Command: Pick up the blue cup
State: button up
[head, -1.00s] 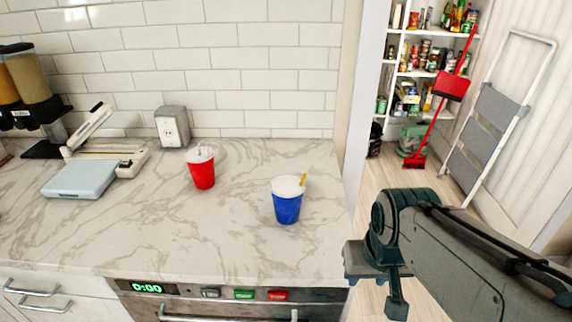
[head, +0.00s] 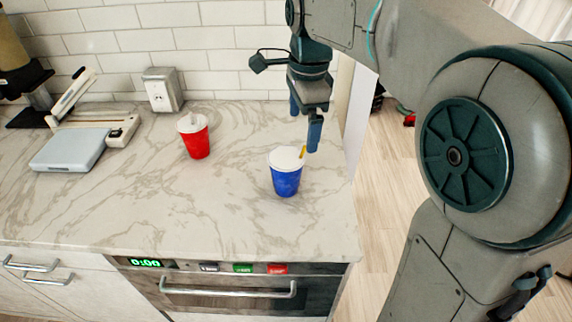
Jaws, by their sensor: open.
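The blue cup (head: 286,182) stands upright on the marble counter, near its right end. My gripper (head: 304,128) points down above the counter, behind and slightly right of the cup in the picture. Its two fingers are apart with nothing between them. The nearer fingertip appears just above the straw; I cannot tell whether they touch.
A red cup (head: 196,138) with a white lid stands to the left on the counter (head: 150,205). An oven (head: 230,290) is below the counter's front edge.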

jog(key=w+a+r+m, duration=0.1)
jog(key=w+a+m, duration=0.1)
jog(key=a+m, duration=0.15)
send_near(286, 158)
jog(key=s+f, duration=0.1)
jog(key=s, duration=0.2)
jog(key=shift+a+f, duration=0.15)
jog(key=shift+f, duration=2.8)
jog(key=c, duration=1.3)
